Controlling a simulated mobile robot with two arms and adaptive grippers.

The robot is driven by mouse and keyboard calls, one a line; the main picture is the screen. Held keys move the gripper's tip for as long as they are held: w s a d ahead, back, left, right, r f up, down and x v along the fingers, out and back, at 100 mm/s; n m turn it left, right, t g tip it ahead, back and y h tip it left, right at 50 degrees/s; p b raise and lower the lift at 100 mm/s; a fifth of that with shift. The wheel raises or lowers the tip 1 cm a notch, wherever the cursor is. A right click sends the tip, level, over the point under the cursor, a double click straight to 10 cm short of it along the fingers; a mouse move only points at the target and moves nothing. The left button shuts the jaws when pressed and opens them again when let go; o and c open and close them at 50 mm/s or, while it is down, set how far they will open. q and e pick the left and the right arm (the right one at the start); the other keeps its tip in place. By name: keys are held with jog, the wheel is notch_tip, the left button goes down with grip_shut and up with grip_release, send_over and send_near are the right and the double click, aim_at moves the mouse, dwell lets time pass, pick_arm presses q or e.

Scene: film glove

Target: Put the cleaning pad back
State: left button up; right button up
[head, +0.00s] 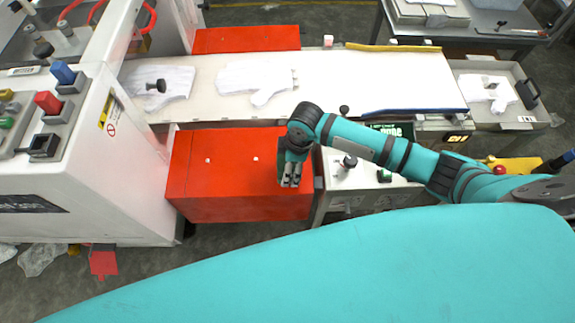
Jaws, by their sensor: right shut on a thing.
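My right gripper (291,174) points down over the right end of the orange-red box (235,204) in front of the conveyor. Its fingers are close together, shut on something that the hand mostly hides. A dark edge shows beside the fingers, but I cannot tell whether it is the cleaning pad or part of the gripper. I cannot pick out a cleaning pad anywhere else. My left gripper is not in view.
White gloves (254,80) lie on the white conveyor (375,78) behind the box. A white machine (84,200) with coloured buttons stands at left. A grey tray (520,120) holds a glove at right. The box top's left part is mostly clear.

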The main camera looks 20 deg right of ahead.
jog(key=f, duration=0.1)
jog(key=f+p, duration=0.1)
jog(key=shift+w+a+f, duration=0.2)
jog(key=shift+w+f, duration=0.15)
jog(key=shift+f, duration=0.45)
jog(key=shift+f, duration=0.15)
jog(key=o, duration=0.9)
jog(key=r, duration=0.4)
jog(key=d+r, duration=0.1)
jog(key=r, duration=0.3)
jog(key=s+r, duration=0.1)
jog(key=r, duration=0.3)
jog(key=shift+d+r+b, duration=0.1)
jog(key=shift+d+b, duration=0.2)
jog(key=shift+b, duration=0.1)
